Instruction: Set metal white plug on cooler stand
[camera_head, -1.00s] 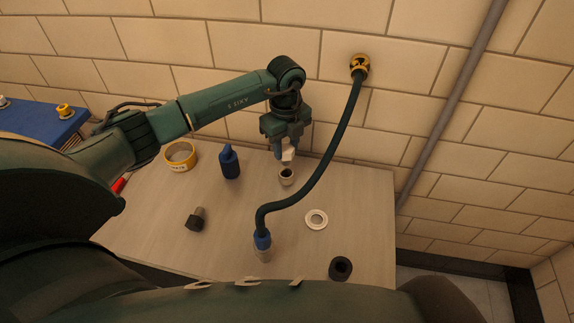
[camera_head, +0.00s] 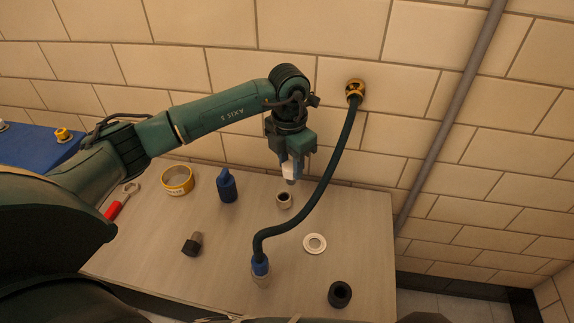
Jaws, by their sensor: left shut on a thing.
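My left gripper (camera_head: 290,163) is shut on a white plug (camera_head: 290,170) with a grey metal lower end. It holds the plug upright above the bench, just behind and a little right of a small open metal socket (camera_head: 284,201). The gripper's fingers hide part of the plug. A blue stand (camera_head: 30,145) at the left edge, likely the cooler stand, carries a yellow-topped plug (camera_head: 63,135) and a whitish one that is cut off. My right gripper is not in view.
A dark hose (camera_head: 326,170) runs from the wall fitting (camera_head: 355,89) to the bench (camera_head: 220,265), close right of my gripper. A blue bottle-like piece (camera_head: 227,187), yellow tape roll (camera_head: 177,180), white ring (camera_head: 315,244), dark fitting (camera_head: 192,245) and black ring (camera_head: 340,294) lie around.

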